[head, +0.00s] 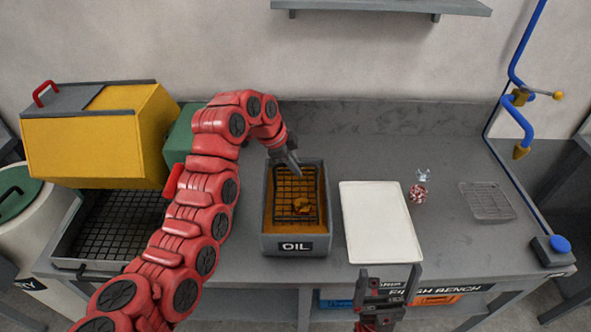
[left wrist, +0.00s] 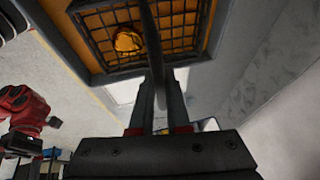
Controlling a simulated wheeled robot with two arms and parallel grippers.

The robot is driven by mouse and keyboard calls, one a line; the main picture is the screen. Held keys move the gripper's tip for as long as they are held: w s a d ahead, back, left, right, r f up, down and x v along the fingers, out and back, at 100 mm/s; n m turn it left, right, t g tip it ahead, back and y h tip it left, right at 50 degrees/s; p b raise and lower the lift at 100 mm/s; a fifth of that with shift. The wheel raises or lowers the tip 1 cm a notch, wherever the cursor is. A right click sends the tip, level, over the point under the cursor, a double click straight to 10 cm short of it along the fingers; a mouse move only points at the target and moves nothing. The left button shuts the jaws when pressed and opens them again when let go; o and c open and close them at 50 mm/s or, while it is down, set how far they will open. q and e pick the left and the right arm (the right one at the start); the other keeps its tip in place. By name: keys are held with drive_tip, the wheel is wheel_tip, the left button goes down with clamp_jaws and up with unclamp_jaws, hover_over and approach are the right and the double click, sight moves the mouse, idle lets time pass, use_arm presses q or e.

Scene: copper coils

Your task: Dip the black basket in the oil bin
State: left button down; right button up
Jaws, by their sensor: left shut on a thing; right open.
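The black wire basket (head: 282,193) is inside the grey bin marked OIL (head: 295,246), over orange-brown oil. A copper-coloured coil (head: 302,205) lies in the basket. My left gripper (head: 291,166) is at the bin's far end, shut on the basket's dark handle (left wrist: 149,45). The left wrist view also shows the basket mesh (left wrist: 180,20) and the coil (left wrist: 127,40). I cannot tell how deep the basket sits in the oil. My right gripper (head: 389,272) is open and empty at the bench's front edge, near the white tray.
The white tray (head: 380,222) lies right of the bin. Small glassy and red-white items (head: 418,193) and a wire rack (head: 487,201) are further right. A yellow box (head: 95,135) and a dark grid basin (head: 110,225) stand left. A blue pipe (head: 515,115) rises at right.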

use_arm(q)
drive_tip(key=shift+r+p, duration=1.25)
drive_tip(key=shift+r, duration=2.25)
drive_tip(key=shift+r+p, duration=0.45)
drive_tip(key=shift+r, duration=1)
drive_tip(key=shift+f, duration=0.1)
